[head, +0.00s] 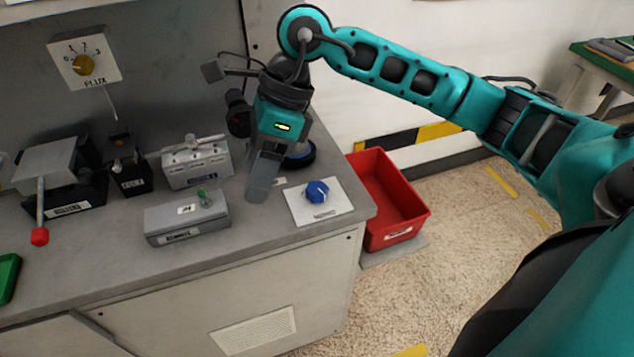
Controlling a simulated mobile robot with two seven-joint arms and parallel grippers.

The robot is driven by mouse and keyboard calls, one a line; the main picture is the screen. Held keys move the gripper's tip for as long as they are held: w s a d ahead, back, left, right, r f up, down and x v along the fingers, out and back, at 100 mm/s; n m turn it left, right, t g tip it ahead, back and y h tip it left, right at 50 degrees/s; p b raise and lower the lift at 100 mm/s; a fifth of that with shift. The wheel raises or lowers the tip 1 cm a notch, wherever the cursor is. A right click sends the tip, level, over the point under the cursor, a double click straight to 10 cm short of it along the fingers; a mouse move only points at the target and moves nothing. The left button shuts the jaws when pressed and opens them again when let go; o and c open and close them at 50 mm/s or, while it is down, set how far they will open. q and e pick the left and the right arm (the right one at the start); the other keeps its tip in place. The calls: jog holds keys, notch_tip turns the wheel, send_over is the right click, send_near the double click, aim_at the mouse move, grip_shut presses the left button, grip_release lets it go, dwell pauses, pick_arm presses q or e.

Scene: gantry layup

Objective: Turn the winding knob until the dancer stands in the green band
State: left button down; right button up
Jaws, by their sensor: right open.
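A blue knob (317,191) sits on a white plate (334,207) near the right front corner of the grey bench; its printed label is too small to read surely. My right gripper (257,196) points down over the bench, left of the plate and apart from the knob. It is open, with nothing seen between its fingers. My left gripper is not in view.
A low grey box (186,220) with a small green-topped part stands left of my right gripper, with another grey box (196,163) behind. A red-knobbed lever device (55,175) is at left. A dark blue round thing (300,156) lies behind my gripper. A red bin (398,204) stands beside the bench.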

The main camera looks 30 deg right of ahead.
aim_at(317, 187)
jog(key=w+d+r+h, duration=0.2)
jog(key=d+h, duration=0.3)
jog(key=d, duration=0.6)
jog(key=shift+m, duration=0.4)
jog(key=f, duration=1.3)
jog(key=shift+s+f, duration=0.2)
jog(key=c, duration=1.1)
